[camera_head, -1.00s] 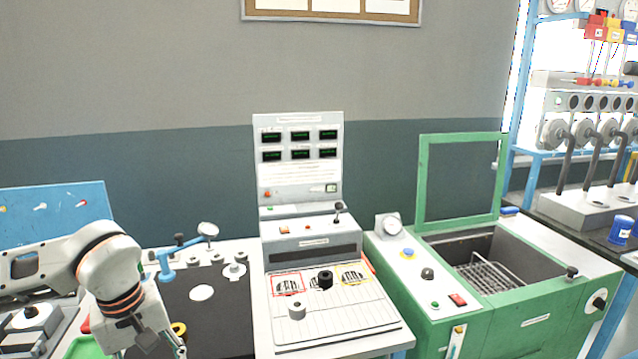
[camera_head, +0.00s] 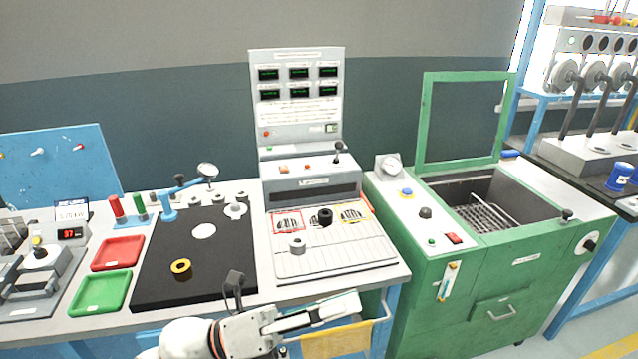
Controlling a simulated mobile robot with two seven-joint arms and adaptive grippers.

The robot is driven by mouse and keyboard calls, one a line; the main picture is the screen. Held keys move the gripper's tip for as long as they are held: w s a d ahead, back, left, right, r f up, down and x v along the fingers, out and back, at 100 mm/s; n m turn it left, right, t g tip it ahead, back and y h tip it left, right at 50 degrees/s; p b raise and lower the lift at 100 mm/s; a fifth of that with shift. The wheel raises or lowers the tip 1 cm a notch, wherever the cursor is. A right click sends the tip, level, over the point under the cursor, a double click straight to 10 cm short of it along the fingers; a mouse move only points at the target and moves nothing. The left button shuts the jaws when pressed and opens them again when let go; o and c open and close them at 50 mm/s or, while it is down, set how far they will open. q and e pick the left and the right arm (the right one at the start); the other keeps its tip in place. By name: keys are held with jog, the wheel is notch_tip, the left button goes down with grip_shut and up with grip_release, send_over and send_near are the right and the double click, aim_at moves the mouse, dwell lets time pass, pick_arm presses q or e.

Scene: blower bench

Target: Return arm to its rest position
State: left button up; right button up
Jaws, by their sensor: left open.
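My left gripper (camera_head: 292,296) is at the bottom centre of the head view, in front of the bench's front edge. Its fingers are spread apart and I see nothing held between them. My left arm comes in low from the bottom left, clear of the bench top. The black mat (camera_head: 160,255) with a brass-coloured ring (camera_head: 181,268) lies beyond the gripper to the left. My right gripper is not in view.
A red tray (camera_head: 118,252) and a green tray (camera_head: 101,292) lie left of the mat. A grey console (camera_head: 335,255) with displays stands behind the gripper. A green open-lidded machine (camera_head: 420,300) stands to the right. A yellow holder (camera_head: 335,341) hangs below the bench edge.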

pick_arm(q)
jog(key=w+a+f+n+t+y, duration=0.4)
jog(key=a+f+n+t+y, duration=0.3)
jog(key=n, duration=0.6)
jog(key=w+a+f+n+t+y, duration=0.3)
jog(key=a+f+n+t+y, duration=0.25)
jog(key=f+n, duration=0.6)
jog(key=s+a+f+n+g+y, duration=0.2)
jog(key=s+a+f+n, duration=0.3)
jog(key=f, duration=0.4)
jog(key=s+a+f+n+g+y, duration=0.3)
jog(key=s+a+f+n, duration=0.3)
jog(key=s+f+n, duration=0.2)
notch_tip(320, 180, down, 3)
jog(key=shift+r+y, duration=0.2)
jog(key=shift+y, duration=0.25)
